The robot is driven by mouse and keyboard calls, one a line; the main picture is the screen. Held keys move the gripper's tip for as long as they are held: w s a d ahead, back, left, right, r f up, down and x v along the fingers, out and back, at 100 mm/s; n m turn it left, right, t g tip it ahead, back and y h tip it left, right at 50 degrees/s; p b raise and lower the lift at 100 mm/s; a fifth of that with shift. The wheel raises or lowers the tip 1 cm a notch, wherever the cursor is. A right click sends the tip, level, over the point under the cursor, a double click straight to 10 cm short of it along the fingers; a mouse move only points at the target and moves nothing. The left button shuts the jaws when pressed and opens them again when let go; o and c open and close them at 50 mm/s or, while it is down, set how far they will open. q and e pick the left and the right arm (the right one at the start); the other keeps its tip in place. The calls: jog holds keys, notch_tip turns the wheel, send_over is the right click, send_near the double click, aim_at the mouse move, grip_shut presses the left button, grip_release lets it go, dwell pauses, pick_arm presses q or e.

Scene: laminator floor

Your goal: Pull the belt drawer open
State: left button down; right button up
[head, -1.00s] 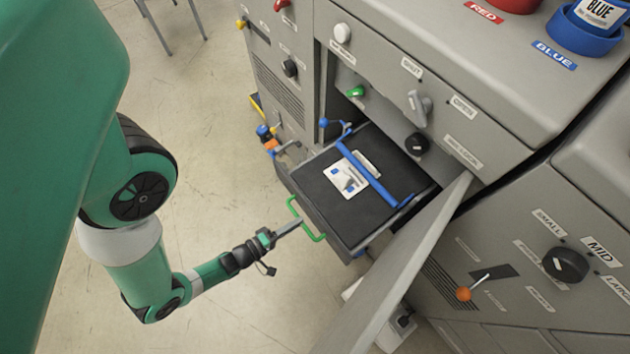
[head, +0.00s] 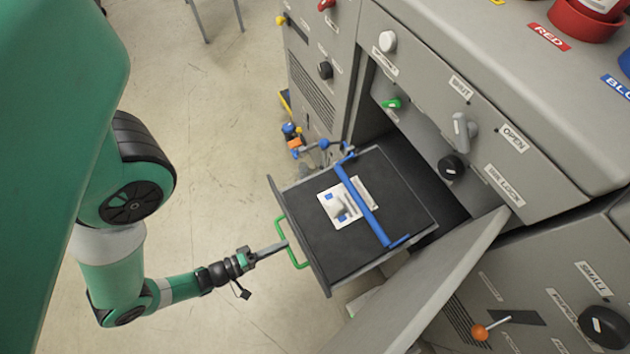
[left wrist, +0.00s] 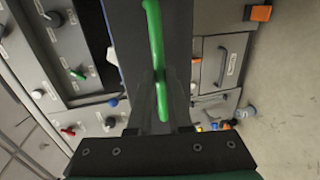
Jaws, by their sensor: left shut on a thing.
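The belt drawer (head: 318,262) is pulled out of the grey machine, its dark tray floor showing. A blue bar (head: 364,205) and a white card with a blue mark (head: 338,205) are in it. The drawer's green handle (head: 283,240) is on its front face. My left gripper (head: 284,246) is shut on this handle. In the left wrist view the green handle (left wrist: 156,60) runs between the fingers. My right gripper is not in view.
An open grey door panel (head: 440,275) stands out just right of the drawer. Knobs and levers, including a green one (head: 392,103), sit on the machine face above. Open floor (head: 215,140) lies left of the drawer.

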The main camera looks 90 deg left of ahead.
pick_arm(q)
jog(key=c, duration=0.8)
grip_release()
jog(key=shift+c, duration=0.2)
jog(key=v, duration=1.1)
jog(key=shift+s, duration=0.35)
jog(key=shift+d, duration=0.1)
